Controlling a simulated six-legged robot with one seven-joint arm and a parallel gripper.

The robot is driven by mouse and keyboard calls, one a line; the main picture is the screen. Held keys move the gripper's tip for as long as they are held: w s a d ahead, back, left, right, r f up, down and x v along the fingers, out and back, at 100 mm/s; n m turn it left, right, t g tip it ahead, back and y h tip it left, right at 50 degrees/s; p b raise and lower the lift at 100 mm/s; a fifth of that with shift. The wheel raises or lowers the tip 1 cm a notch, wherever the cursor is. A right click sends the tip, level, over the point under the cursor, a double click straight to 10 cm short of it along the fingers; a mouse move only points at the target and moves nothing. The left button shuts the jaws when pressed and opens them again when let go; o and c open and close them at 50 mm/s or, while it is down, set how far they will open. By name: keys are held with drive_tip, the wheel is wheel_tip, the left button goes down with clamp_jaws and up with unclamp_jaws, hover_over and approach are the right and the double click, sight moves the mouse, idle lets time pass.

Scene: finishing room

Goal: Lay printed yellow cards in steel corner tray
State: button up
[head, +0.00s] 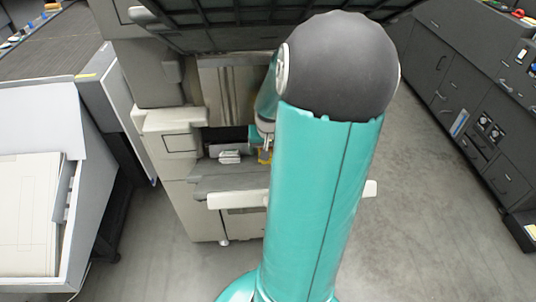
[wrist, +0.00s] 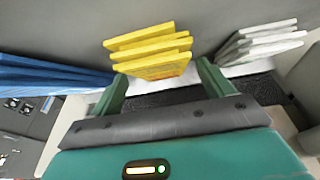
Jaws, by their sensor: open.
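A stack of several yellow cards (wrist: 150,42) lies straight ahead in the wrist view, with staggered edges and print on the lowest visible face. My gripper (wrist: 163,72) is open, its two green fingers apart on either side of the stack's near end. I cannot tell whether the fingers touch the cards. I cannot make out a steel corner tray in either view.
Blue cards (wrist: 50,76) lie left of the yellow stack and white cards (wrist: 262,40) lie right of it. A beige machine (head: 172,130) surrounds the shelf (head: 225,183). Grey cabinets (head: 465,100) line the right. The floor (head: 420,230) between is clear.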

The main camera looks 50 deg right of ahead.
drive_tip(key=shift+w+f, duration=0.1)
drive_tip(key=shift+f, duration=0.45)
drive_tip(key=c, duration=1.3)
drive_tip(key=shift+o, duration=0.2)
wheel_tip(320, 180, up, 10)
